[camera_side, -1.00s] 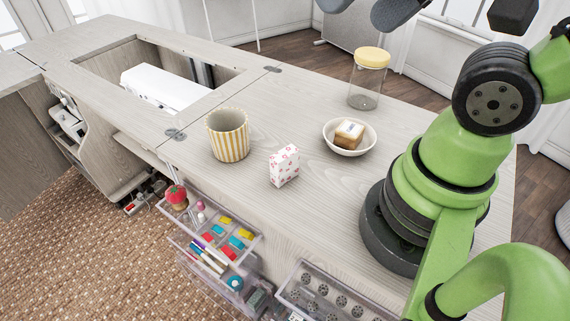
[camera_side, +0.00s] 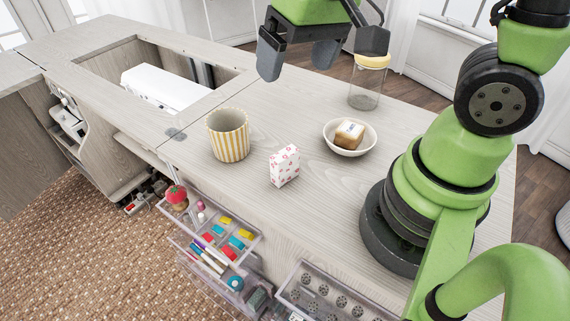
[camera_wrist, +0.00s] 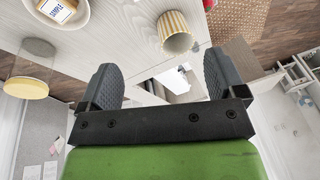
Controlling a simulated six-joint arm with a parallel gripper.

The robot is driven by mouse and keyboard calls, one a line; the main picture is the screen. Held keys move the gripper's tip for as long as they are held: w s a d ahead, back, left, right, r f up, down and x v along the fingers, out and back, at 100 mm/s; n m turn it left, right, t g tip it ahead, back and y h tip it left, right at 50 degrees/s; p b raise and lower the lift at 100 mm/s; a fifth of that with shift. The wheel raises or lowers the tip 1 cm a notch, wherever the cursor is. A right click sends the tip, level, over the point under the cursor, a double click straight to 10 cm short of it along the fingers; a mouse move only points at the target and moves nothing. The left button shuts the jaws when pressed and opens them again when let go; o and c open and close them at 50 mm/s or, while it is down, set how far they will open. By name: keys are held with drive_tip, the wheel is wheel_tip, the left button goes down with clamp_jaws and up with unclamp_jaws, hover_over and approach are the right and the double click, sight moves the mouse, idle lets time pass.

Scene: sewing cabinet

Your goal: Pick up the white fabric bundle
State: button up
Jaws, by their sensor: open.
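A small upright white bundle with a pink-red pattern (camera_side: 285,166) stands on the cabinet top, between the striped cup and the bowl; it looks like the white fabric bundle. In the wrist view it is not clearly visible. My gripper (camera_side: 297,68) is open and empty, high above the tabletop and behind the bundle in the side view. Its two dark fingers are wide apart, also in the wrist view (camera_wrist: 163,78), with nothing between them.
A yellow-striped cup (camera_side: 229,136) stands left of the bundle. A white bowl (camera_side: 350,151) holds a tan block with a white label (camera_side: 349,133). A yellow-lidded jar (camera_side: 365,88) stands behind. A white machine (camera_side: 165,88) sits in the cabinet opening. Open drawers (camera_side: 225,240) hold sewing supplies.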

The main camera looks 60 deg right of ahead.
sight(288, 155)
drive_tip(key=f+g, duration=0.1)
drive_tip(key=f, duration=0.4)
drive_tip(key=w+f+g, duration=0.1)
drive_tip(key=f, duration=0.4)
drive_tip(key=f+g, duration=0.1)
drive_tip(key=f, duration=0.4)
drive_tip(key=shift+w+a+n+h, duration=0.2)
drive_tip(key=shift+w+n+h, duration=0.2)
drive_tip(key=shift+s+f, duration=0.15)
drive_tip(key=shift+f, duration=1.35)
drive_tip(key=shift+s+f, duration=0.15)
drive_tip(key=shift+f, duration=1.35)
drive_tip(key=c, duration=1)
